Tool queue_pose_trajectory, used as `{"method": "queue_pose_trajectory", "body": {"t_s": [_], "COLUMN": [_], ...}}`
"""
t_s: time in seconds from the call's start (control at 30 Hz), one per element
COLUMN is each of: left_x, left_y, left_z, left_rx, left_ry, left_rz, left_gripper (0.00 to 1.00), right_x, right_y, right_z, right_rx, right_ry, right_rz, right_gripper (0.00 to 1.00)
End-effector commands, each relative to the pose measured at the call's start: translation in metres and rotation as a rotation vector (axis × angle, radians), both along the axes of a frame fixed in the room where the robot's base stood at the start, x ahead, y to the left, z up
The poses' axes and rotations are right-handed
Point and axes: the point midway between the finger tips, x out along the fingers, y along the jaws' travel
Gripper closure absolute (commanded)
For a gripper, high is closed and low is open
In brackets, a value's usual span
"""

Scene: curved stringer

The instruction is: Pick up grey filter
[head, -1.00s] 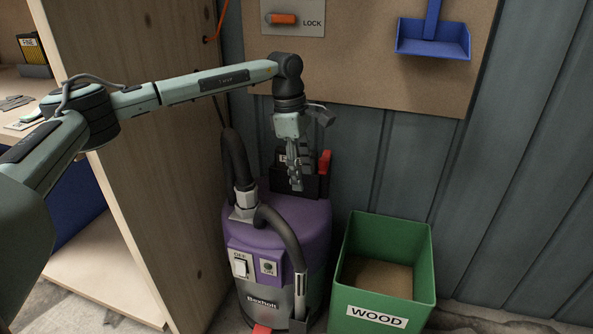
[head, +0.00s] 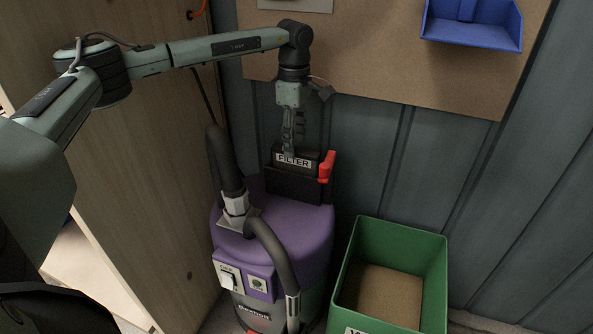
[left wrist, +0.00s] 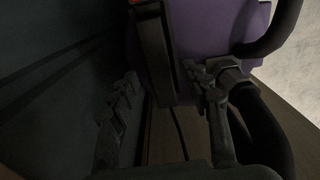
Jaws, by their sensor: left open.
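The grey filter (head: 310,153) is a dark block with a white FILTER label, seated upright in a black holder (head: 292,187) on top of the purple vacuum (head: 290,235). My left gripper (head: 289,150) is open and points down at the filter's upper edge, its tips overlapping the label's top in the head view. In the left wrist view its fingers (left wrist: 163,95) are spread, one on each side of the dark upright filter and holder (left wrist: 155,50). Contact cannot be told. My right gripper is out of view.
A red lever (head: 326,167) sits at the holder's right side. A black hose (head: 226,165) curves up on the left of the vacuum. A green bin (head: 432,280) stands to the right, and a wooden panel (head: 140,170) rises to the left. The wall is close behind.

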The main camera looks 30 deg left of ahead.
Motion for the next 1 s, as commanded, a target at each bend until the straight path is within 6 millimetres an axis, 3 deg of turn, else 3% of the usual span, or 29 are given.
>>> {"method": "queue_pose_trajectory", "body": {"t_s": [0.3, 0.57, 1.0], "left_x": [0.000, 0.000, 0.000], "left_y": [-0.002, -0.002, -0.002], "left_z": [-0.043, -0.046, -0.045], "left_rx": [0.000, 0.000, -0.001], "left_ry": [0.001, 0.000, 0.000], "left_rz": [0.000, 0.001, 0.001], "left_gripper": [0.52, 0.52, 1.00], "right_x": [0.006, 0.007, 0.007], "right_y": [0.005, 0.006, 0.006], "right_z": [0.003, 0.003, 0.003], "right_rx": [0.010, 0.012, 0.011], "right_ry": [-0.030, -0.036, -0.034], "right_rz": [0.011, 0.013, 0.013], "right_gripper": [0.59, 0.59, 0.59]}}
